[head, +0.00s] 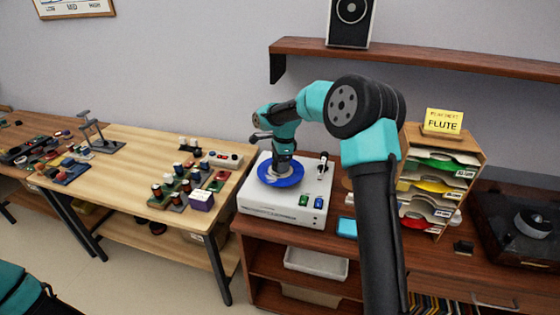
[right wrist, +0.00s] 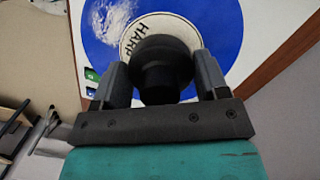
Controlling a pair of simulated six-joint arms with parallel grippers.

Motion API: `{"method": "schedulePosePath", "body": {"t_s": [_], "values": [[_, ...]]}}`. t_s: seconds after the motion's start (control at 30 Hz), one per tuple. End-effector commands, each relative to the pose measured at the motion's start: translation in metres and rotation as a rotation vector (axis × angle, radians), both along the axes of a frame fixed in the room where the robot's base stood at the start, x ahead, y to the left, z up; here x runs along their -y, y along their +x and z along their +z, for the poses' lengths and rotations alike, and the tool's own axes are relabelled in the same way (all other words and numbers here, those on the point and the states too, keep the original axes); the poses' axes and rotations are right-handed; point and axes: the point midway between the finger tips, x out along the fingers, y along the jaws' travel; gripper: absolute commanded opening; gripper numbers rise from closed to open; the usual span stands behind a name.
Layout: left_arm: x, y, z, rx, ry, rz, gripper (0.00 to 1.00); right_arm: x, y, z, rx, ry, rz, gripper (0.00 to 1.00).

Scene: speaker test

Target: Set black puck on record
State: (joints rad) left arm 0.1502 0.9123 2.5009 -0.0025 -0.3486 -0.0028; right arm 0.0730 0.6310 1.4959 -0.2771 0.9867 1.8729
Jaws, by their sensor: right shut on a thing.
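A blue record (head: 292,181) lies on the white record player (head: 262,209) in the head view. In the right wrist view the blue record (right wrist: 222,22) has a cream label (right wrist: 133,38) reading HARP. My right gripper (head: 283,163) is over the middle of the record. In the right wrist view its fingers (right wrist: 162,80) are shut on the black puck (right wrist: 160,68), which is over the label. I cannot tell whether the puck touches the record. In the head view the gripper hides most of the puck. My left gripper is out of view.
The player's tonearm (head: 322,166) stands right of the record. A sorter (head: 436,180) with coloured sleeves and a yellow FLUTE sign (head: 442,122) is to the right. A dark turntable (head: 520,228) is at far right. A wooden table (head: 130,160) with small parts is at left.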

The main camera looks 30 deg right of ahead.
Motion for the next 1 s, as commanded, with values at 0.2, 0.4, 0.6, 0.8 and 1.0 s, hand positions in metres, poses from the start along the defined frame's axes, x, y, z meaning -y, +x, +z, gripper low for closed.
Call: {"method": "schedulePosePath", "body": {"t_s": [0.2,0.4,0.6,0.8,1.0], "values": [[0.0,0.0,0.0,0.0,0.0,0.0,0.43,0.0001,0.0001,-0.0031,0.001,0.0,0.0,0.38],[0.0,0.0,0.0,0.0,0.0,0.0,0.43,0.0001,0.0002,-0.0062,0.001,0.0,0.0,0.38],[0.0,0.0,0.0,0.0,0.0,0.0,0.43,0.0002,0.0002,-0.009,0.002,0.0,0.0,0.38],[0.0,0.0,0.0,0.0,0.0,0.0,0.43,0.0002,0.0002,-0.0098,0.002,0.0,0.0,0.38],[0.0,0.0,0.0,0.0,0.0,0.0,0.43,0.0001,0.0001,-0.0098,0.001,0.0,0.0,0.38]]}}
